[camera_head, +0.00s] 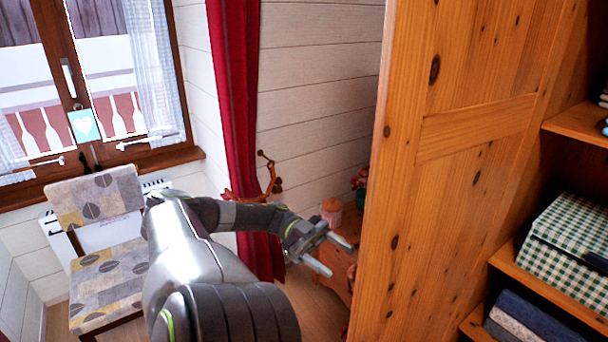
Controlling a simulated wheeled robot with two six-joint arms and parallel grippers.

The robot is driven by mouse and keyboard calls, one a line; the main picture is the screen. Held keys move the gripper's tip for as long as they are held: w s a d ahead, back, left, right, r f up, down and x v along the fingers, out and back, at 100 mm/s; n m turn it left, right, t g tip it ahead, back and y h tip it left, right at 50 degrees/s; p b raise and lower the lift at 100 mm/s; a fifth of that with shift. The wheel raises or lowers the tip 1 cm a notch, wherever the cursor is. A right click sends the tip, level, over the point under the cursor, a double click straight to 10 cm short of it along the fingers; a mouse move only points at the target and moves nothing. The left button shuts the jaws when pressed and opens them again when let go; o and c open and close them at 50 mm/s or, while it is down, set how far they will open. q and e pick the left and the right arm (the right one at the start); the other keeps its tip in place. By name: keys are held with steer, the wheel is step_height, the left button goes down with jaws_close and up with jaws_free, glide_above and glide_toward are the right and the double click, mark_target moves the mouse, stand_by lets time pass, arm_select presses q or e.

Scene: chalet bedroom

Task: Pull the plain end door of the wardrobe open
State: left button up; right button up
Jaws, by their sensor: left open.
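The wardrobe's plain wooden door (450,170) fills the right middle of the head view. It stands swung out from the wardrobe, and the shelves (581,123) show to its right. My left gripper (325,255) is open and empty, to the left of the door's near edge. A gap shows between its fingers and the door in the picture. The door's handle is not visible. My right gripper is not in view.
A patterned chair (108,280) stands at the left below the window. A red curtain (236,120) hangs behind my left arm. A green checked box (566,240) sits on a shelf.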

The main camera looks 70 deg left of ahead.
arm_select(q)
steer(key=b+v, duration=0.3)
steer(key=v, duration=0.8)
steer(key=shift+b, duration=0.3)
steer(key=shift+f, duration=0.1)
